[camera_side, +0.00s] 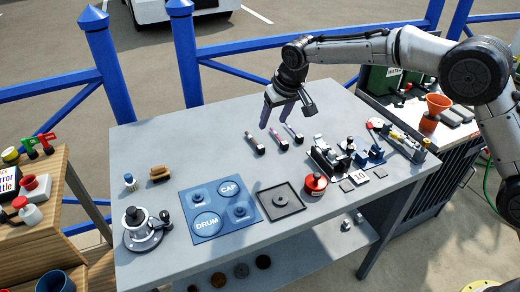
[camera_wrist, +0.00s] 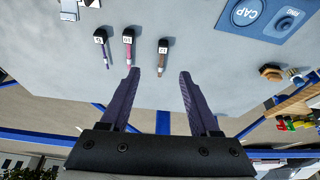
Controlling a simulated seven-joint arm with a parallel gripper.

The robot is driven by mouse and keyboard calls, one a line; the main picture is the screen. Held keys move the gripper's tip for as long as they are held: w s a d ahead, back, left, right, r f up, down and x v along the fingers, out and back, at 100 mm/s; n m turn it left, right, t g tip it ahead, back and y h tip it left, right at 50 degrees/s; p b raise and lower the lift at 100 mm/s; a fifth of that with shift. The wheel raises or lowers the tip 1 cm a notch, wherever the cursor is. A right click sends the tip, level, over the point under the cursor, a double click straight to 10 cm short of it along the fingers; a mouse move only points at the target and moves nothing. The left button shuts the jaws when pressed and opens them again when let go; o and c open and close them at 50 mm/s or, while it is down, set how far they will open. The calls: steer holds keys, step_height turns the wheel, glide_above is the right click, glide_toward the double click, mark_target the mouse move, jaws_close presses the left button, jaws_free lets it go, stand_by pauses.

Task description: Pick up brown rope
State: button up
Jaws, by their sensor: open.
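Three short rope pieces with black ends and white tags lie on the grey table. The brown rope (camera_wrist: 162,62) is the one nearest the blue board in the wrist view; it is the leftmost (camera_side: 254,144) in the side view. A pink rope (camera_wrist: 128,50) and a greyish-purple rope (camera_wrist: 106,53) lie beside it. My gripper (camera_side: 275,118) is open and empty above the table, close to the ropes. In the wrist view, its dark purple fingers (camera_wrist: 159,72) are spread apart, with the brown rope showing beyond and between their tips. No contact is visible.
A blue board (camera_side: 222,229) marked DRUM and CAP and a black square tray (camera_side: 281,212) lie toward the front.

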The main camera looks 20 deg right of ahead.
glide_above(262, 148)
steer(key=s, duration=0.2)
steer(key=f, duration=0.7)
steer(key=shift+s+d+f, duration=0.2)
steer(key=shift+f, duration=0.2)
steer(key=shift+x, duration=2.7)
steer(key=shift+s+a, duration=0.1)
steer(key=shift+s, duration=0.1)
jaws_close()
